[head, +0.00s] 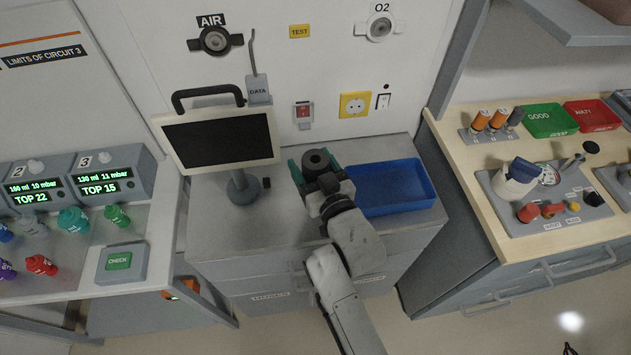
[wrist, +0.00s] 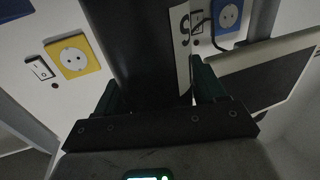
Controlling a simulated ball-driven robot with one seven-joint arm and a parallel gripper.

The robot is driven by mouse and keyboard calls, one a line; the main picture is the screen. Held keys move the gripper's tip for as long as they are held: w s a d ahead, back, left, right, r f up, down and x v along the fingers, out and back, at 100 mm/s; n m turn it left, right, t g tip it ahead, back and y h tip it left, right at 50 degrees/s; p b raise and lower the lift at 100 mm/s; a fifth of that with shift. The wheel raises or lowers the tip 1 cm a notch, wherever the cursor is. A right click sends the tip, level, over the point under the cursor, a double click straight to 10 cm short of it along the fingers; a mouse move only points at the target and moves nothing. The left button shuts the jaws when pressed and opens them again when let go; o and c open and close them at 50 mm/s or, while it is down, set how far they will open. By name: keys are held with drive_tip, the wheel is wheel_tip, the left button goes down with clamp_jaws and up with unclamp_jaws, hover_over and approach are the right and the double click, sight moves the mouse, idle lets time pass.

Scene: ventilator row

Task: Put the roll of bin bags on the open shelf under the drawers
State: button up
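The roll of bin bags, a black cylinder (head: 317,160), is held upright in my gripper (head: 318,174) above the middle cabinet's top. In the wrist view the dark roll (wrist: 145,45) fills the space between the two green fingers of my gripper (wrist: 155,88). The gripper appears shut on it. The middle cabinet's drawer fronts (head: 232,287) show below its grey top, partly covered by my arm. The open shelf under the drawers is hidden from this high angle.
A monitor (head: 222,139) stands left of the roll, and a blue tray (head: 432,192) lies close on its right. The wall with sockets and valves is behind. A wooden-topped bench (head: 462,130) stands right, ventilator units (head: 112,176) left. Floor shows in front (head: 425,330).

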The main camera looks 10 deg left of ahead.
drive_tip(key=c, duration=0.7)
drive_tip(key=shift+c, duration=1)
drive_tip(key=shift+r, duration=0.15)
